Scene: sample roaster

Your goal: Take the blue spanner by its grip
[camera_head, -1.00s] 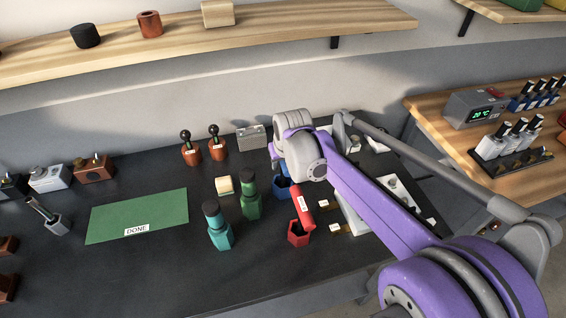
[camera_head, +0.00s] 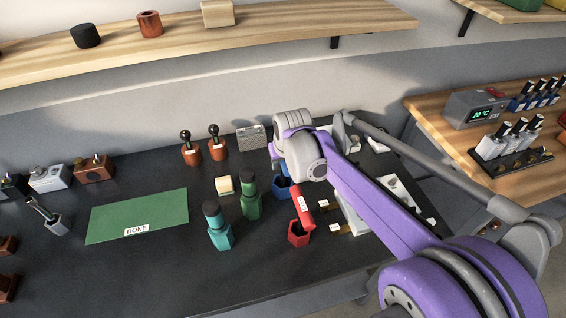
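A blue hexagonal holder (camera_head: 283,187) stands on the dark bench, partly covered by my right wrist. I cannot make out a blue spanner; a small blue part shows right beside the wrist, too hidden to name. My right arm comes in from the right, and its wrist and gripper (camera_head: 291,150) are over the bench just above and behind the blue holder. The fingertips are hidden, so their opening and any contact do not show. My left gripper is not in view.
A red labelled handle (camera_head: 302,205) leans above a red holder (camera_head: 298,234) close in front of my wrist. Green (camera_head: 250,200) and teal (camera_head: 219,232) pieces stand to the left. A green DONE mat (camera_head: 140,213) lies clear further left. A wooden shelf (camera_head: 250,38) runs above.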

